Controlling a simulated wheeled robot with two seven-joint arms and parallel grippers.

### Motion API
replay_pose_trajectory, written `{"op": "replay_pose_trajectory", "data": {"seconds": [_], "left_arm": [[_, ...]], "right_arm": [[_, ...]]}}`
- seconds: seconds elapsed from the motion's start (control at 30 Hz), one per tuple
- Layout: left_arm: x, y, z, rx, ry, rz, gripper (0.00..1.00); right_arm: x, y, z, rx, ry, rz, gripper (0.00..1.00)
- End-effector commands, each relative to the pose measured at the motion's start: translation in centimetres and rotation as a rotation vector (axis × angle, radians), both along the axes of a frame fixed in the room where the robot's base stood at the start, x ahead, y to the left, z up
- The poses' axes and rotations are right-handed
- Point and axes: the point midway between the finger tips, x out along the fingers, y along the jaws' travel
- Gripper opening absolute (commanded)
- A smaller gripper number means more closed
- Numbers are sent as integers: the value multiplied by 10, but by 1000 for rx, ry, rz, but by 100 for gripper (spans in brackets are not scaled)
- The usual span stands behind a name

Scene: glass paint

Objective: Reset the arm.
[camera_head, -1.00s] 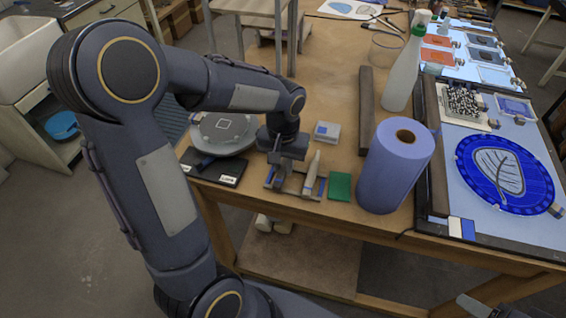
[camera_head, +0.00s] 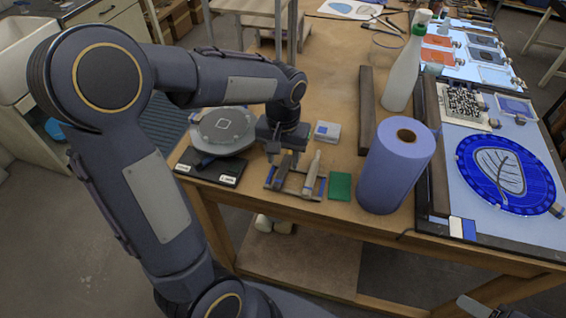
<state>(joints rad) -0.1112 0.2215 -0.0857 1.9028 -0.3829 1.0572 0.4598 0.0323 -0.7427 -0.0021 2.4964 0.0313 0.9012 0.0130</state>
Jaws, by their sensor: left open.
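My left arm reaches across from the left in the head view. Its gripper (camera_head: 283,155) points down, open and empty, just above a small tool rest (camera_head: 290,193) near the table's front edge. A pale, pointed tool (camera_head: 313,172) lies in the rest. A darker, slimmer tool (camera_head: 284,170) lies beside it, its far end partly hidden by my gripper. A small piece of my right arm's end (camera_head: 474,306) shows at the bottom right; its jaws cannot be made out.
A painted leaf disc (camera_head: 505,174) lies on the light panel.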

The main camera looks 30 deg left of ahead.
Motion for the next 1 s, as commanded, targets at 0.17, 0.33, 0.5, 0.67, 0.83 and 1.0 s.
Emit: {"op": "replay_pose_trajectory", "data": {"seconds": [0.17,0.33,0.5,0.67,0.83,1.0], "left_arm": [[1,0,31,0,-5,0,45],[0,0,45,0,-1,-1,45],[-1,0,47,-1,0,-1,45],[-19,1,55,-45,-42,-7,45],[-74,-4,67,-164,-172,-34,45],[-127,-20,66,-259,-338,-62,45]], "right_arm": [[0,0,-2,0,0,0,56],[0,0,-2,0,0,0,56],[0,0,-2,0,0,0,56],[0,0,-2,0,0,0,56],[0,0,-2,0,0,0,56],[0,0,-2,0,0,0,56]]}}
